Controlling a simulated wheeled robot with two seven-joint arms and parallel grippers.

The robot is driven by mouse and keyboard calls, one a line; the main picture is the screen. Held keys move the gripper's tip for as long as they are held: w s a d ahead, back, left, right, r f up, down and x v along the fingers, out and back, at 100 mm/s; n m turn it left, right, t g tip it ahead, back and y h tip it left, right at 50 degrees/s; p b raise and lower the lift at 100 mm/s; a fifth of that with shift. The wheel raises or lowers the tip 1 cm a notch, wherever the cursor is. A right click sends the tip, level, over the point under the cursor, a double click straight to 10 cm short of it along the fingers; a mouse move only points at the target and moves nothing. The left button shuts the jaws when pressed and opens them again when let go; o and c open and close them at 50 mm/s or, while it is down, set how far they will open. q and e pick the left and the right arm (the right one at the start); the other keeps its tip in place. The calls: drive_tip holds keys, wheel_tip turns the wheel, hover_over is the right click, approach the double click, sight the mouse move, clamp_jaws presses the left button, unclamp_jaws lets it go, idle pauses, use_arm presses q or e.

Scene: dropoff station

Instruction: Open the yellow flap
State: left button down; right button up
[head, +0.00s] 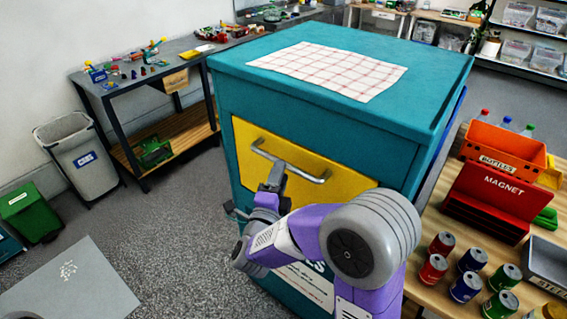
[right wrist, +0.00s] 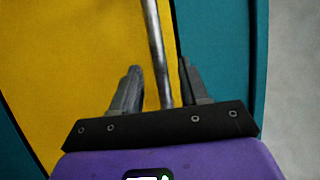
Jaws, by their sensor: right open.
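The yellow flap (head: 247,135) sits flush in the front of the teal bin cabinet (head: 385,145). A silver bar handle (head: 318,178) runs across the flap's upper part. My right gripper (head: 275,180) is at the left part of this handle. In the right wrist view, the handle (right wrist: 155,45) passes between the two open fingers of the right gripper (right wrist: 159,75), with the yellow flap (right wrist: 75,60) behind. There is a gap between the bar and the left finger; contact with the right finger cannot be told. My right forearm hides the flap's lower right. My left gripper is not in view.
A checked cloth (head: 330,70) lies on the cabinet top. At the right, a wooden table (head: 440,210) holds several cans (head: 466,286), a red magnet bin (head: 490,195) and an orange bottles crate (head: 505,148). A grey bin (head: 85,160) stands at the left.

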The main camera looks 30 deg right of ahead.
drive_tip(key=shift+x, duration=2.15)
clamp_jaws()
